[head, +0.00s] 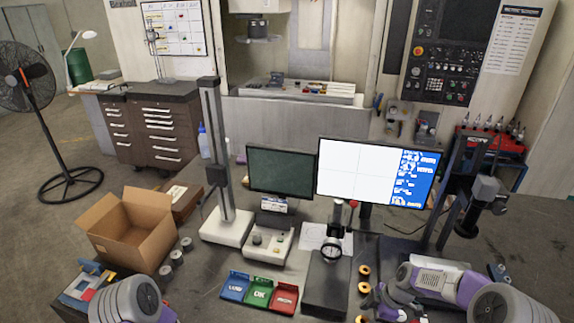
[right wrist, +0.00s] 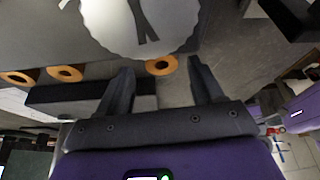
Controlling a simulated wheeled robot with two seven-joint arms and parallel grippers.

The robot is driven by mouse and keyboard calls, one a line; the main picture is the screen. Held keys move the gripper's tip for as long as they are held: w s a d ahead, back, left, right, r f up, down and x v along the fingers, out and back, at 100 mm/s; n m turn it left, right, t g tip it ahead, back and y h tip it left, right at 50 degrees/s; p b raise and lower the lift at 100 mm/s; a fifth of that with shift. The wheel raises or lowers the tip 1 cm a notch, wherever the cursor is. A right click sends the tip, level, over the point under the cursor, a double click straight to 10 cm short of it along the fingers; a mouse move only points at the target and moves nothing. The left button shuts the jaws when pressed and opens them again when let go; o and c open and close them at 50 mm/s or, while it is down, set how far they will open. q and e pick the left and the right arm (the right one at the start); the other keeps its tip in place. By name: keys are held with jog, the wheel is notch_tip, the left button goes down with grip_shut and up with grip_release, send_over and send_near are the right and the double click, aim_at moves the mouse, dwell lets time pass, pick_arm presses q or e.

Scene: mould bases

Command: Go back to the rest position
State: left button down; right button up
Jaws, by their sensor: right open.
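My right gripper (head: 380,300) is low over the table at the lower right in the head view. In the right wrist view its two dark fingers (right wrist: 160,67) stand apart with nothing clamped between them. An orange ring-shaped part (right wrist: 162,65) shows beyond the fingertips; I cannot tell how far below. Two more such rings, one of them here (right wrist: 65,73), lie to the left. In the head view rings (head: 364,270) lie beside the black block of the gauge stand (head: 326,285). Part of my left arm shows at the lower left, but its gripper is out of view.
Blue, green and red trays (head: 259,293) lie at the front centre. An open cardboard box (head: 130,230) and several grey cylinders (head: 177,258) are at the left. Two monitors (head: 281,171) and a tall column stand (head: 214,150) rise behind. A dark upright stand (head: 460,190) is at the right.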

jog(key=shift+s+r, duration=0.1)
jog(key=shift+r, duration=0.9)
